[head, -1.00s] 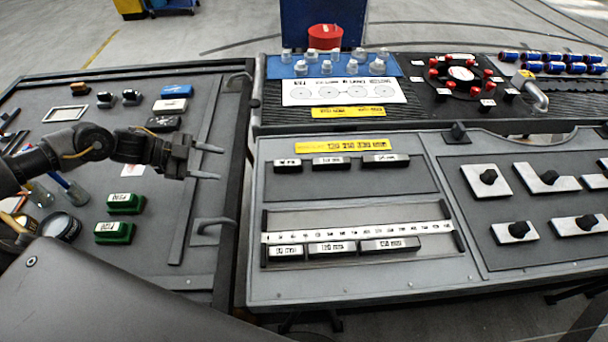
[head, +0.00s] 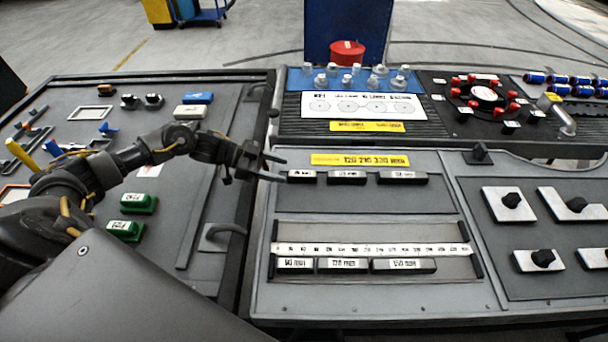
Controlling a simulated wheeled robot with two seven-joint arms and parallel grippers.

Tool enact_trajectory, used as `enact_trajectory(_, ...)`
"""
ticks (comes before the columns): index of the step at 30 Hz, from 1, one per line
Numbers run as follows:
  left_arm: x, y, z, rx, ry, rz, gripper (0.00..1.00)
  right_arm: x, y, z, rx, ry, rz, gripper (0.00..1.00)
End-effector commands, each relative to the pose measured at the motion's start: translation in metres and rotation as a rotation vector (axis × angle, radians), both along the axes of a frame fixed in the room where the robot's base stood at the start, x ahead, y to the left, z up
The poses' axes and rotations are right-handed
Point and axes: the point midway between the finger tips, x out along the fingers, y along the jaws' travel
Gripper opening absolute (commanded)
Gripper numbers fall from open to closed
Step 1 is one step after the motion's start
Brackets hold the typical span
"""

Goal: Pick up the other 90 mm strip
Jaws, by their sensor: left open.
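The upper row on the middle panel holds three dark strips with white labels. Its shortest, at the left end, is the 90 mm strip (head: 301,177), though its label is too small to read surely. Another 90 mm strip (head: 295,266) lies in the lower tray below the ruler, left of the 120 mm strip (head: 342,266) and 150 mm strip (head: 403,267). My left gripper (head: 284,170) is open and empty, its fingers pointing right. Its lower fingertip appears at the left end of the upper short strip; whether they touch is unclear. My right gripper is out of view.
A middle strip (head: 347,178) and a longer strip (head: 402,178) lie right of the short one. A yellow label (head: 360,160) is just above them. A white ruler (head: 372,250) spans the lower tray.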

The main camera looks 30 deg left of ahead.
Motion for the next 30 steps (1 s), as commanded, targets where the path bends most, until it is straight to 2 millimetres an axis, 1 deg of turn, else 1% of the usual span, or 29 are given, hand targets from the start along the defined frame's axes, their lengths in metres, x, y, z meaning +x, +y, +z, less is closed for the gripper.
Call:
enact_trajectory(5, 0.002, -0.003, -0.001, 0.000, 0.001, 0.000, 0.53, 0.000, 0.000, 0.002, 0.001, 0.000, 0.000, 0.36)
enact_trajectory(11, 0.018, -0.025, -0.007, -0.001, 0.001, -0.001, 0.53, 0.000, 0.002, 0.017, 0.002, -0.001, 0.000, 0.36)
enact_trajectory(15, 0.024, -0.039, -0.016, -0.001, 0.000, 0.000, 0.53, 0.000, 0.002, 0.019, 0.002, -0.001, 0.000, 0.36)
enact_trajectory(18, 0.026, -0.042, -0.019, 0.001, 0.000, 0.001, 0.53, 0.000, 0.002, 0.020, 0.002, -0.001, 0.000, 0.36)
enact_trajectory(24, 0.026, -0.042, -0.020, 0.002, 0.000, 0.001, 0.53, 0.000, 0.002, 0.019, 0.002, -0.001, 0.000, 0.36)
enact_trajectory(26, 0.026, -0.042, -0.020, 0.002, 0.000, 0.001, 0.46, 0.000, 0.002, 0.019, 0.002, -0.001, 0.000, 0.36)
enact_trajectory(30, 0.026, -0.042, -0.020, 0.001, 0.000, 0.000, 0.28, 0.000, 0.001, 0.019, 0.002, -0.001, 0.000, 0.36)
